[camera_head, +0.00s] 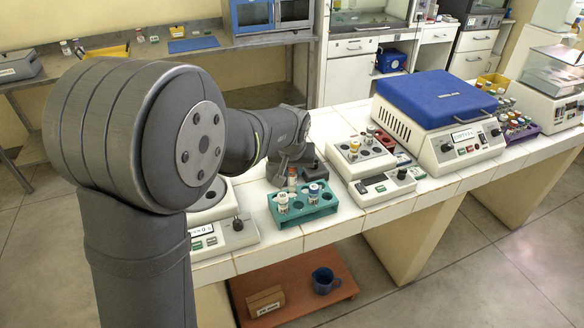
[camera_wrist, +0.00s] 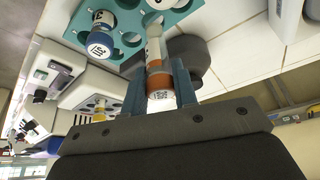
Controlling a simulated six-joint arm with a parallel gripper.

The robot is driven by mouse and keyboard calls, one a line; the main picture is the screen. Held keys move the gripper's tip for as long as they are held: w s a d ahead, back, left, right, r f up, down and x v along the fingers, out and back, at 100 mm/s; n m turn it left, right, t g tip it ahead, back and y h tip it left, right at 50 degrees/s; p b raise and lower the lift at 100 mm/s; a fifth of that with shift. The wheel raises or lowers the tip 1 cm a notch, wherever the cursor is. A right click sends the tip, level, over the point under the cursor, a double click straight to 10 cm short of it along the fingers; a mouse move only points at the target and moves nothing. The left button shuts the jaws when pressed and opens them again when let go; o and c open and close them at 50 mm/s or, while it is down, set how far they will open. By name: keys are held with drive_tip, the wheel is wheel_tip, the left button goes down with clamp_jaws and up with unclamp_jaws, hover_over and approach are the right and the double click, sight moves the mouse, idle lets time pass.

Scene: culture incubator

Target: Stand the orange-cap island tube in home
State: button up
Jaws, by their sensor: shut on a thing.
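The orange-cap tube (camera_wrist: 155,50) is between the two fingers of my gripper (camera_wrist: 158,78), which is shut on it near its cap. In the head view the tube (camera_head: 291,179) is at the back edge of the teal rack (camera_head: 324,212). In the wrist view its far end overlaps the rack (camera_wrist: 192,9); I cannot tell whether it is inside a hole. The rack holds a blue-cap tube (camera_wrist: 98,42), also in the head view (camera_head: 314,194), and a white-topped tube (camera_head: 282,204). No label shows which place is home.
A cream block (camera_head: 362,165) with several tubes stands right of the rack. Beyond it is a blue-lidded machine (camera_head: 437,100). A cream device with a display (camera_head: 225,236) is left of the rack. Bare white tiles (camera_head: 350,222) lie in front of the block.

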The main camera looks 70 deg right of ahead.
sight(292, 178)
drive_tip(key=shift+f, duration=0.1)
drive_tip(key=shift+f, duration=0.8)
drive_tip(key=shift+f, duration=0.15)
drive_tip(key=shift+f, duration=1.55)
drive_tip(key=o, duration=1.4)
drive_tip(key=shift+r, duration=3.8)
